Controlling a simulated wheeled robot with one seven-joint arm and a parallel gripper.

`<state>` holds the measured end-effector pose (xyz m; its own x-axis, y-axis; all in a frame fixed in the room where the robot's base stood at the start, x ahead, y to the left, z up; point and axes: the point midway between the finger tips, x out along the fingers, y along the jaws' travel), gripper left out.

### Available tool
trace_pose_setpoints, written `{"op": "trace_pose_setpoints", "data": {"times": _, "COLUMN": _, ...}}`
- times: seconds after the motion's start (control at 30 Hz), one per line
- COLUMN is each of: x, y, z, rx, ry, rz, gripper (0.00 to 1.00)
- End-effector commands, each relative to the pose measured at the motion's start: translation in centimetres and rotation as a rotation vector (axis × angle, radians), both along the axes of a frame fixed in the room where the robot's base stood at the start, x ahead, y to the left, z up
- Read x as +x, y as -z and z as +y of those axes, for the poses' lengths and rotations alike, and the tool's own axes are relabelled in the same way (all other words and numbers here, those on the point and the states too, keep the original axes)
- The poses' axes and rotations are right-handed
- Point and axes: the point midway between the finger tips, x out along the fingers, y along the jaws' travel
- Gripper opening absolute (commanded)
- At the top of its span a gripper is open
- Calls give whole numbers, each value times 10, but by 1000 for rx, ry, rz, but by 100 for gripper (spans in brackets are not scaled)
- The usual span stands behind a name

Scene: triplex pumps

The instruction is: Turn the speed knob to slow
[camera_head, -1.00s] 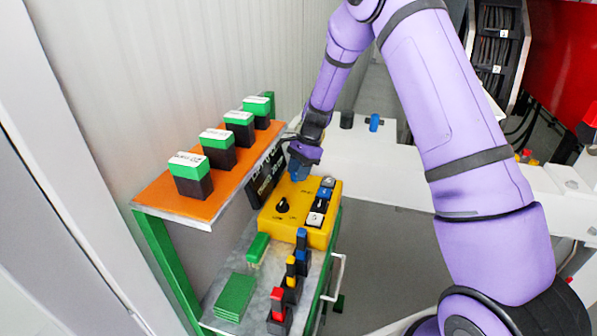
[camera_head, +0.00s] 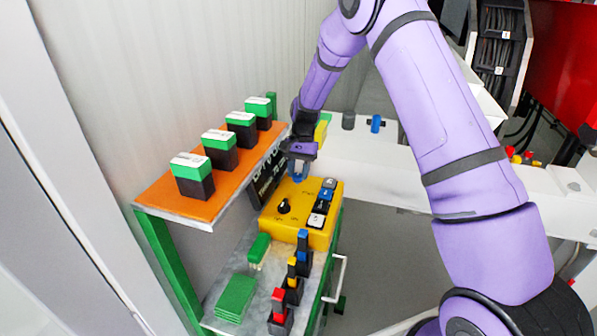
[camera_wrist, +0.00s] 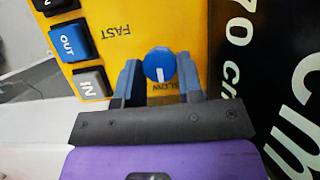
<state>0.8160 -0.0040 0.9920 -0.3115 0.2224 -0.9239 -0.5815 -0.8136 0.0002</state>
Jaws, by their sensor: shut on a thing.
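The speed knob (camera_wrist: 160,65) is round and blue with a white pointer line. In the wrist view it sits on the yellow control box (camera_wrist: 110,15), and its line points down the picture, toward the partly hidden SLOW label (camera_wrist: 166,87). The FAST label (camera_wrist: 114,29) shows upside down, above and left of the knob. My gripper (camera_wrist: 160,62) has one blue-grey finger on each side of the knob and is shut on it. In the head view my gripper (camera_head: 298,172) reaches down to the far end of the yellow box (camera_head: 292,228), and the knob is hard to make out there.
A black knob (camera_head: 284,206) and a row of square buttons (camera_head: 322,200) share the box. An orange shelf (camera_head: 205,203) with several green-topped blocks stands left. Coloured switches (camera_head: 290,285) stand in front. A black lettered panel (camera_wrist: 280,60) is right of the knob in the wrist view.

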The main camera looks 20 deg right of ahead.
Motion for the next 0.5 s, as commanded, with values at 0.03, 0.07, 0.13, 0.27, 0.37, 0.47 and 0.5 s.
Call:
{"op": "trace_pose_setpoints", "data": {"times": 0.03, "x": 0, "y": 0, "z": -1, "rx": -1, "ry": -4, "rz": -1, "gripper": 11}}
{"op": "trace_pose_setpoints", "data": {"times": 0.07, "x": 0, "y": 0, "z": -1, "rx": -2, "ry": -7, "rz": -1, "gripper": 11}}
{"op": "trace_pose_setpoints", "data": {"times": 0.13, "x": 0, "y": 0, "z": -1, "rx": -1, "ry": -9, "rz": -2, "gripper": 11}}
{"op": "trace_pose_setpoints", "data": {"times": 0.27, "x": 0, "y": 0, "z": -1, "rx": -1, "ry": -9, "rz": -2, "gripper": 11}}
{"op": "trace_pose_setpoints", "data": {"times": 0.37, "x": 0, "y": 0, "z": -1, "rx": -1, "ry": -9, "rz": -2, "gripper": 11}}
{"op": "trace_pose_setpoints", "data": {"times": 0.47, "x": 0, "y": 0, "z": -1, "rx": 0, "ry": -9, "rz": -1, "gripper": 41}}
{"op": "trace_pose_setpoints", "data": {"times": 0.5, "x": 0, "y": 0, "z": -1, "rx": -1, "ry": -8, "rz": -1, "gripper": 50}}
